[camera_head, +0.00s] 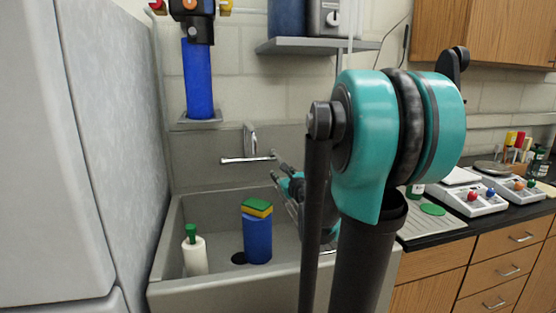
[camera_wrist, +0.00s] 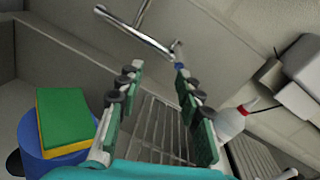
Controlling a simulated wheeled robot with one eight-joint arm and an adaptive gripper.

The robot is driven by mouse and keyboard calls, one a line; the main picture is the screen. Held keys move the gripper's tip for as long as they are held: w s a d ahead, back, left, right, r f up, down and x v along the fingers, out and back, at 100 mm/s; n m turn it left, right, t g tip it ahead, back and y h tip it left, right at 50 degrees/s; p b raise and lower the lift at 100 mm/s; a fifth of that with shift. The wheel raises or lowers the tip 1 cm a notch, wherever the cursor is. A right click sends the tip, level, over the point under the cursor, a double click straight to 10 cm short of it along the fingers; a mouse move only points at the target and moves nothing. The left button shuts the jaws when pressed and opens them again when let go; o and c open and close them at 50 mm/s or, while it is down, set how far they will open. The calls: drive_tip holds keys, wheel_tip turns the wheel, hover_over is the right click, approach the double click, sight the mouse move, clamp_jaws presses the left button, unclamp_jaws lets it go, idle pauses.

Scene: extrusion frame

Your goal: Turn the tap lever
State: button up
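The chrome tap (camera_head: 250,143) is mounted on the back wall above the grey sink (camera_head: 215,205), with an upright part and a thin horizontal bar (camera_head: 248,159). It also shows at the top of the wrist view (camera_wrist: 140,36). I cannot tell for sure which part is the lever. My gripper (camera_head: 278,174) is just right of and below the tap. In the wrist view my gripper (camera_wrist: 157,70) has its two fingers spread with nothing between them, the tap beyond the tips. My arm hides part of the sink's right side.
In the sink are a blue cylinder (camera_head: 257,238) with a green and yellow sponge (camera_head: 257,208) on top and a white bottle (camera_head: 195,256) with a green cap. A blue filter (camera_head: 198,78) hangs above left. A shelf (camera_head: 310,46) is above the tap.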

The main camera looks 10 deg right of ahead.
sight(278, 156)
drive_tip(key=w+d, duration=0.1)
drive_tip(key=w, duration=0.4)
drive_tip(key=w+d+m+h, duration=0.1)
drive_tip(key=w, duration=0.4)
drive_tip(key=w+m, duration=0.1)
drive_tip(key=w, duration=0.5)
drive_tip(key=shift+d+f+h, duration=0.1)
drive_tip(key=shift+d+h, duration=0.2)
drive_tip(key=shift+d, duration=0.1)
clamp_jaws()
